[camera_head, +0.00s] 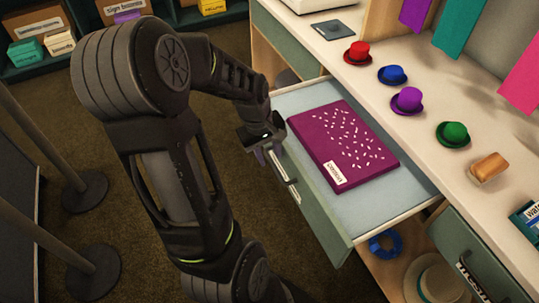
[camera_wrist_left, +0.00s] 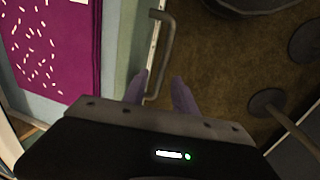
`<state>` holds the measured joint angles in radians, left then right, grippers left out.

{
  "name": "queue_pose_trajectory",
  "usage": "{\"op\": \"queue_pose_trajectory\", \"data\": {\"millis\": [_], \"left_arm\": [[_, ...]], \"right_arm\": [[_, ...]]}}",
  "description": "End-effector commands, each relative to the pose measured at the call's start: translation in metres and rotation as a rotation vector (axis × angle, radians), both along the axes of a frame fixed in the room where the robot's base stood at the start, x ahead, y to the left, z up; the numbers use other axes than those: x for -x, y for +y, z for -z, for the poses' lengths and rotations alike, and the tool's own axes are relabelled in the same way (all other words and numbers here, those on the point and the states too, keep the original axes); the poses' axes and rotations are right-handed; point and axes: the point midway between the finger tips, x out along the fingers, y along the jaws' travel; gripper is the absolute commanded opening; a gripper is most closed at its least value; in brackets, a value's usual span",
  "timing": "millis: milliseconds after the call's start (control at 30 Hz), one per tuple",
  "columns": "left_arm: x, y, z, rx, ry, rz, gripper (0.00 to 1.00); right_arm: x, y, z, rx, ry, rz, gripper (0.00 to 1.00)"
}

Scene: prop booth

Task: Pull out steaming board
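The steaming board is a flat magenta board (camera_head: 328,146) with scattered white marks and a white label. It lies in the open drawer (camera_head: 378,203) and also shows at the upper left of the left wrist view (camera_wrist_left: 60,42). My left gripper (camera_head: 268,154) is at the drawer's front, beside the board and not touching it. In the left wrist view its two fingers (camera_wrist_left: 159,92) are apart, with the lower end of the drawer handle (camera_wrist_left: 165,45) near or between them; contact is unclear. My right gripper is not in view.
Several small hats, including a red one (camera_head: 357,53) and a green one (camera_head: 453,134), stand on the counter (camera_head: 415,135). Dark post bases (camera_head: 92,272) stand on the floor at left.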

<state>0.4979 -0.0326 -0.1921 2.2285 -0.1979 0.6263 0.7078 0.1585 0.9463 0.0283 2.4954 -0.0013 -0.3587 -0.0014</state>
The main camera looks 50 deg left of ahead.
Motion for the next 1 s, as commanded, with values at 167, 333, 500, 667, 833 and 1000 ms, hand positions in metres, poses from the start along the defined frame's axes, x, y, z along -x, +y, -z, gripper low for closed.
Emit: {"op": "queue_pose_trajectory", "data": {"millis": [167, 333, 500, 667, 833, 1000], "left_arm": [[0.004, 0.002, -0.031, -0.003, -0.005, -0.001, 0.33], [0.009, 0.004, -0.055, -0.002, -0.003, -0.001, 0.33], [0.012, 0.004, -0.064, -0.001, 0.000, 0.000, 0.33], [0.012, 0.004, -0.064, -0.001, 0.000, 0.000, 0.33], [0.012, 0.004, -0.064, -0.001, 0.000, 0.000, 0.33], [0.012, 0.004, -0.064, -0.001, 0.000, 0.000, 0.33]], "right_arm": [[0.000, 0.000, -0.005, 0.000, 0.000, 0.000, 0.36], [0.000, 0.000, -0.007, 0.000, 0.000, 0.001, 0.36], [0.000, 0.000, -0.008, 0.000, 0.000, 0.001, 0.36], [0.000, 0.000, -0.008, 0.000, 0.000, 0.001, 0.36], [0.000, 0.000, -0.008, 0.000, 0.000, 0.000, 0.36], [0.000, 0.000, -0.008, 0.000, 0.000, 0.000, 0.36]]}}
